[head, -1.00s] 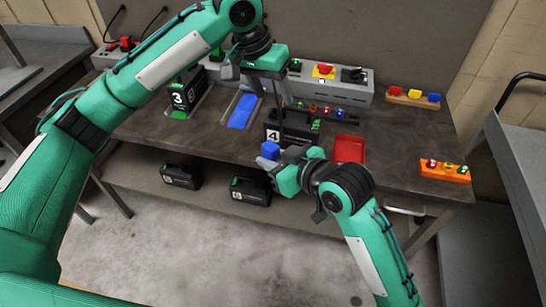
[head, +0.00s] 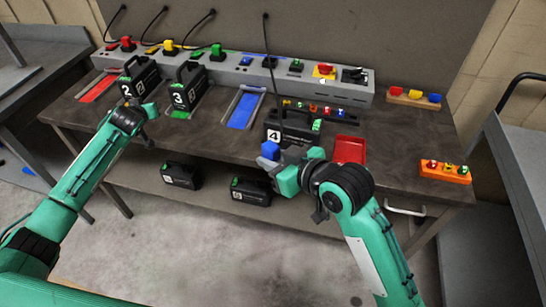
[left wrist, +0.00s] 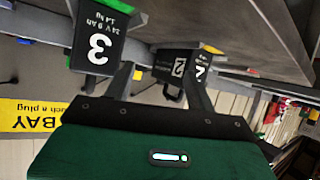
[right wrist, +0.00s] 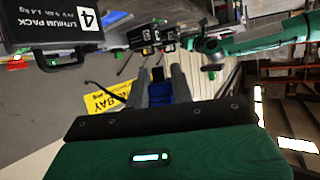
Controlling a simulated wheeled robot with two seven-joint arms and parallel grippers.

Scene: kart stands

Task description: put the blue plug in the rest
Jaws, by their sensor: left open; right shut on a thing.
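The blue plug (head: 270,149) is held in my right gripper (head: 268,157), in front of the table's front edge, just before the black number 4 pack. In the right wrist view the blue plug (right wrist: 160,92) shows between the two fingers. A black cable (head: 267,45) hangs from above toward the number 4 pack; its lower end is hard to follow. My left gripper (head: 128,120) is open by the number 2 pack; its fingers (left wrist: 158,78) stand apart with nothing between them. I cannot tell for sure which holder is the rest.
Packs number 2 (head: 138,84), 3 (head: 188,88) and 4 (head: 292,134) stand on the table (head: 215,135). The blue bay (head: 243,110) is empty. A grey rail (head: 225,72) runs behind. A red tray (head: 350,149), wooden rack (head: 414,97) and orange rack (head: 445,172) are at right.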

